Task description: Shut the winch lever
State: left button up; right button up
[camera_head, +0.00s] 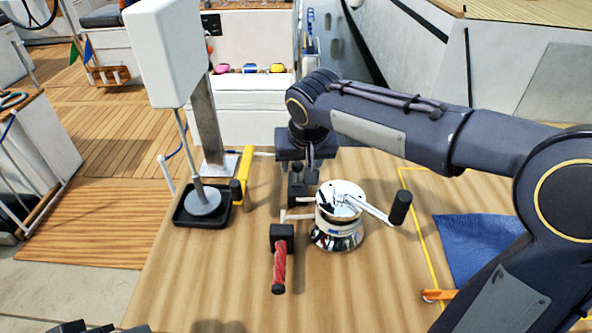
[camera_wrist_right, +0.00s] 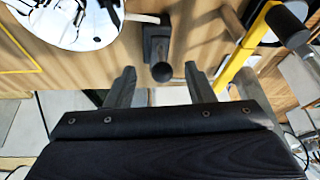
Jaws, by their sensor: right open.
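The silver winch (camera_head: 338,235) stands on the wooden top. A metal arm with a black grip (camera_head: 400,208) sticks out from it to the right. A lever with a red handle (camera_head: 279,268) and black block stands just left of the winch; I cannot tell which is the winch lever. My right gripper (camera_head: 303,185) is open, pointing down behind and left of the winch. In the right wrist view a dark, round-ended post (camera_wrist_right: 162,72) shows between its fingertips (camera_wrist_right: 160,85), without visible grasp. The winch (camera_wrist_right: 75,20) shows there at the upper left.
A yellow-handled tool (camera_head: 244,175) and a black tray (camera_head: 202,212) with a grey round base lie to the left. A blue cloth (camera_head: 480,240) lies to the right, partly behind my right arm. The front of the wooden top (camera_head: 210,290) is largely clear.

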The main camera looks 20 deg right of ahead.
aim_at(299, 181)
jog(key=x, duration=0.6)
jog(key=shift+f+b, duration=0.3)
jog(key=shift+f, duration=0.05)
grip_shut()
